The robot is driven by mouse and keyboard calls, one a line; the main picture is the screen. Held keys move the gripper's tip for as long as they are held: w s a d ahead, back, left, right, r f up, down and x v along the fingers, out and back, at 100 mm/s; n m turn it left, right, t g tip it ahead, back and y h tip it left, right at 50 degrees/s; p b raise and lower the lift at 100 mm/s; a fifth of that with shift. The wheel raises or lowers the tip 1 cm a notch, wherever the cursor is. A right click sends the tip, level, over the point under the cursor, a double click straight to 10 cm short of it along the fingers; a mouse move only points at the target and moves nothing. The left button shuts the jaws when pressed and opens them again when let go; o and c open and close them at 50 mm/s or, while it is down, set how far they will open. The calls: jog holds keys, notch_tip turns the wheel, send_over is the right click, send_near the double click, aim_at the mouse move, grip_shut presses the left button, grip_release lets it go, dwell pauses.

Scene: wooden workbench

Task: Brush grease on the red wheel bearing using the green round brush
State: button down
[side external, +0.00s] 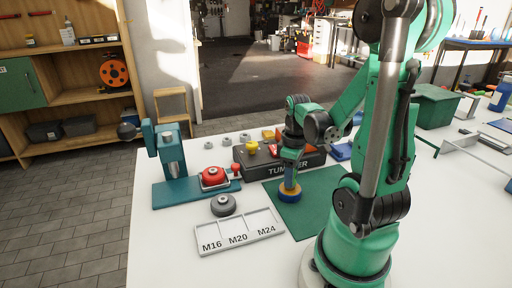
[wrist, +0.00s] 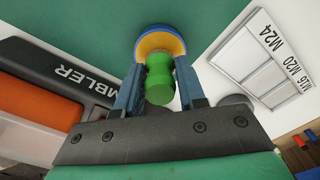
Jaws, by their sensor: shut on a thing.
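My gripper (side external: 290,165) points down over the green mat, its fingers closed on the green round brush. The brush's green handle (wrist: 159,85) shows between the two fingers in the wrist view. At the brush's far end is a round blue-and-yellow piece (side external: 289,192), also in the wrist view (wrist: 160,42), low over or on the mat. I cannot tell whether it is part of the brush or a separate dish.
A teal press (side external: 170,155) stands at left. The dark TUMBLER box (side external: 250,168) lies behind the mat (side external: 310,218). A white tray marked M16, M20, M24 (side external: 240,236) and a grey round part (side external: 223,205) lie in front. The near left bench is clear.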

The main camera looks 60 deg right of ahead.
jog(key=shift+r, duration=0.15)
jog(key=shift+r, duration=3.4)
jog(key=shift+w, duration=0.1)
jog(key=shift+w+a+r, duration=0.1)
jog(key=shift+w, duration=0.25)
jog(key=w+a+r, duration=0.3)
jog(key=w+a, duration=0.5)
jog(key=w+a+r, duration=0.3)
jog(key=w+a, duration=0.6)
jog(key=shift+w+a+r, duration=0.15)
jog(key=shift+a+r, duration=0.05)
